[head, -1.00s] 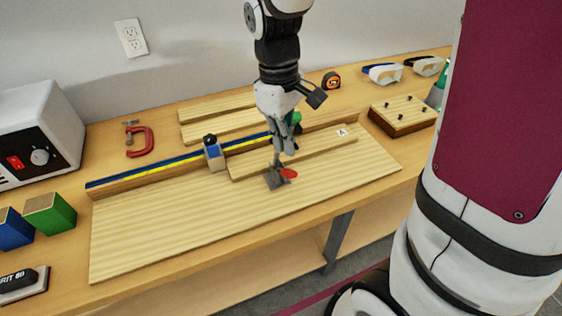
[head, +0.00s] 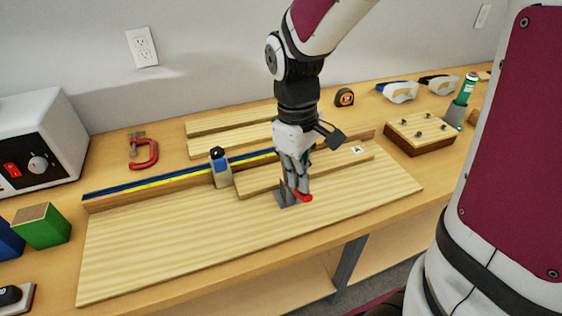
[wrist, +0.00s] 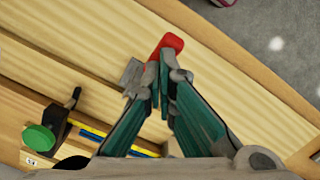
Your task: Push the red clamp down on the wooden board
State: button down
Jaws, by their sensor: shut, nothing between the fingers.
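A clamp with a red handle (head: 303,197) and a grey metal base (head: 286,199) stands on the large wooden board (head: 180,243), in front of a narrower wooden strip (head: 262,184). My gripper (head: 299,188) is shut and empty, pointing down right at the red handle. In the wrist view the shut fingertips (wrist: 160,80) lie beside the red handle (wrist: 170,43) and overlap its lower end; whether they touch is unclear. The grey metal part (wrist: 132,76) shows left of the fingertips. The fingers partly hide the clamp's middle.
A blue-yellow fence (head: 180,180) with a grey-blue stop block (head: 221,168) runs behind the clamp. A red C-clamp (head: 145,153) lies at the back left. A pegged wooden block (head: 420,133) stands at right. The board's front left is clear.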

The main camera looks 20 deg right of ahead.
aim_at(299, 192)
jog(key=shift+f, duration=0.15)
jog(key=shift+f+b, duration=1.35)
jog(key=shift+f, duration=0.8)
jog(key=shift+r, duration=0.1)
jog(key=shift+w+a+r+p, duration=0.3)
jog(key=shift+w+a, duration=0.1)
jog(key=shift+w, duration=0.25)
jog(key=shift+w+a+r+p, duration=0.15)
jog(key=shift+w+a+p, duration=0.2)
jog(key=shift+w, duration=0.3)
notch_tip(299, 192, up, 12)
jog(key=w, duration=0.1)
jog(key=shift+a, duration=0.35)
